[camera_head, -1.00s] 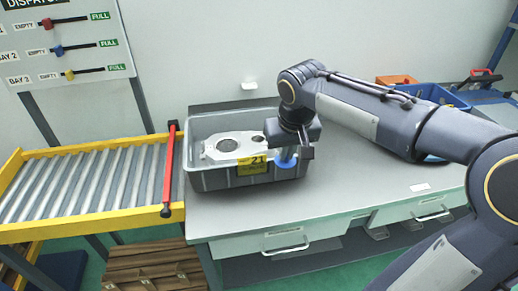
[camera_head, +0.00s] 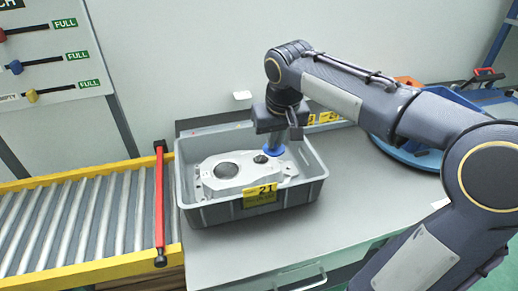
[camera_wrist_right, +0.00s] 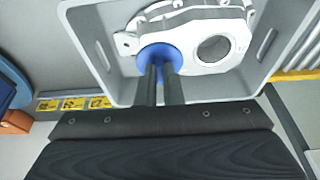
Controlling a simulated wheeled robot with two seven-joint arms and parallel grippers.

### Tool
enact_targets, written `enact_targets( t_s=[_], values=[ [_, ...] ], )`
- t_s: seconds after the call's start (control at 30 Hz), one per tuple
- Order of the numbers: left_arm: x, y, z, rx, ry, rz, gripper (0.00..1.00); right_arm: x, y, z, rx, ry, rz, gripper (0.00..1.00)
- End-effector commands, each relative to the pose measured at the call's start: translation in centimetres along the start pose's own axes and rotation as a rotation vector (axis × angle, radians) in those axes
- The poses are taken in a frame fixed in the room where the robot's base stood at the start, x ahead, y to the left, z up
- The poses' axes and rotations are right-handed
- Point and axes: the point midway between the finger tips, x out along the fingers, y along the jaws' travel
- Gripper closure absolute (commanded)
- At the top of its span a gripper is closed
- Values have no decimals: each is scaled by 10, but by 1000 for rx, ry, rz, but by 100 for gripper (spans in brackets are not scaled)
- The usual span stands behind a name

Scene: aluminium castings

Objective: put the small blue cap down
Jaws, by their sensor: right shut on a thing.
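The small blue cap (camera_head: 273,151) is a round disc held in my right gripper (camera_head: 274,138), which is shut on it. It is over the right part of a pale aluminium casting (camera_head: 225,185). In the head view, a small dark hole (camera_head: 260,159) shows just left of the cap and a larger round opening (camera_head: 227,170) further left. In the right wrist view, the cap (camera_wrist_right: 160,58) lies at the tips of my two dark fingers (camera_wrist_right: 163,72), beside the casting's large opening (camera_wrist_right: 213,47). I cannot tell the gap under the cap. My left gripper is not in view.
The casting lies in a grey tote (camera_head: 222,211) with a yellow label 21 (camera_head: 260,195), on a grey bench (camera_head: 345,190). A yellow-railed roller conveyor (camera_head: 75,225) with a red bar (camera_head: 160,205) is at left. A round blue object (camera_head: 415,157) is at right, partly behind my arm.

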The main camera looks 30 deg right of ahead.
Motion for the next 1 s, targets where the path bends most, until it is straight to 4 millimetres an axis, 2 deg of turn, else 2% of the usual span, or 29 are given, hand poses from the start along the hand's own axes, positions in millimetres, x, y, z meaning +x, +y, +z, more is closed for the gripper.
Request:
enact_targets(
  t_s=[0.03,0.2,0.4,0.6,0.7,0.83,1.0],
  values=[
    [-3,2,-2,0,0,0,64,9,-1,-12,0,-7,1,100],
    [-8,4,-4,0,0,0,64,41,-2,-45,0,-7,0,100],
    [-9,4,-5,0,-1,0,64,81,-3,-61,1,-5,0,100],
    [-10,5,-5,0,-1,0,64,95,-3,-68,0,-1,0,100],
    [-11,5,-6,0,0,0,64,109,-3,-72,1,-3,0,100],
    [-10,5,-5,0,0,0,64,128,-4,-65,0,-3,-1,100],
    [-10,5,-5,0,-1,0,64,134,-4,-64,0,1,-1,100]
  ],
)
